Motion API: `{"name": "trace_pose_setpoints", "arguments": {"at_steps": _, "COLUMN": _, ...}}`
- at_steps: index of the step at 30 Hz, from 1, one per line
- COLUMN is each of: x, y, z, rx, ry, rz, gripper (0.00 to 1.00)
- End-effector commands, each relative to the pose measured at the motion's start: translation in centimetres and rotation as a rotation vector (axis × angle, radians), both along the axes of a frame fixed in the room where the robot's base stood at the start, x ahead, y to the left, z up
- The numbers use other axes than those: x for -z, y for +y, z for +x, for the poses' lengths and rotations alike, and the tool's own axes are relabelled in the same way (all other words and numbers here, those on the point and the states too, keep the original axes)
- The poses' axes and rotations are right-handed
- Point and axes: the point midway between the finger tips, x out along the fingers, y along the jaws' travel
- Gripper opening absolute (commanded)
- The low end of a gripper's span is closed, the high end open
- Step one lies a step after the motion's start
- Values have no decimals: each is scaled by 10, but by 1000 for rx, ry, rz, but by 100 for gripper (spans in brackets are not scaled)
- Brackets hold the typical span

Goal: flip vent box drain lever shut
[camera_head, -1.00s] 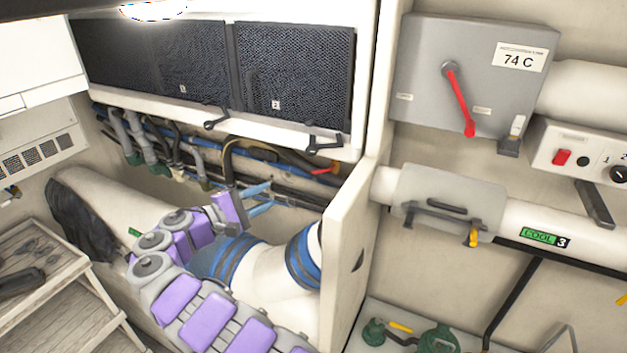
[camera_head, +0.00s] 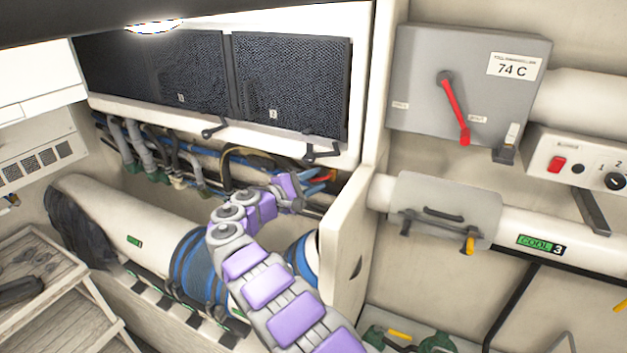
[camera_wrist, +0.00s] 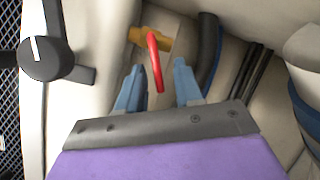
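A small red lever (camera_wrist: 156,65) on a brass-coloured valve body (camera_wrist: 150,38) shows ahead of my gripper in the wrist view. The lever points down the picture, its lower end in the gap between the two blue fingertips. My gripper (camera_wrist: 158,82) is open, one finger on each side of the lever. I cannot tell whether either finger touches it. In the head view my gripper (camera_head: 318,182) is under the right end of the vent box (camera_head: 291,85), and the red lever (camera_head: 326,174) is partly hidden behind the fingers.
A black latch handle (camera_wrist: 45,55) is close left of my gripper in the wrist view; it hangs under the vent box in the head view (camera_head: 322,153). Hoses and pipes (camera_head: 150,160) run behind. A white partition (camera_head: 350,240) stands close right of my arm.

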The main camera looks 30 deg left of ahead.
Motion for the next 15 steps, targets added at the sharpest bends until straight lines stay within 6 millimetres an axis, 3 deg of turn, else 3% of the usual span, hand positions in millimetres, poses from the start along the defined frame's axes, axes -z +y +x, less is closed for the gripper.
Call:
{"name": "trace_pose_setpoints", "arguments": {"at_steps": 11, "x": 0, "y": -2, "z": 6, "rx": 1, "ry": 0, "rz": -1, "gripper": 35}}
{"name": "trace_pose_setpoints", "arguments": {"at_steps": 15, "x": 0, "y": -2, "z": 6, "rx": 0, "ry": 0, "rz": -1, "gripper": 22}}
